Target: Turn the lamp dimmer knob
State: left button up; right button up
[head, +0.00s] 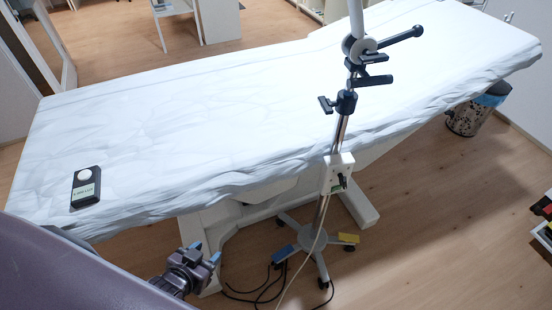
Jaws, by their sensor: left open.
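A lamp stand (338,135) rises in front of the couch in the head view. A small white box (331,176) is fixed on its pole, with a small dark knob-like part (342,181) on its face. Which part is the dimmer knob is too small to tell for certain. My left gripper (205,253) is at the lower left of the pole, open and empty, its blue-tipped fingers apart. It is well clear of the box, lower in the picture. My right gripper is out of view.
The couch (190,120) with a rumpled white cover fills the middle. A black handset (86,187) with a white round button lies on its left end. The stand's wheeled base (305,238) and loose cables are on the floor. A bin (468,118) stands at right.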

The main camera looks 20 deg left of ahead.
aim_at(343, 181)
jog(key=u, duration=2.1)
jog(key=i+j, duration=0.15)
jog(key=i+j+z, duration=0.15)
jog(key=j, duration=0.2)
jog(key=z, duration=1.75)
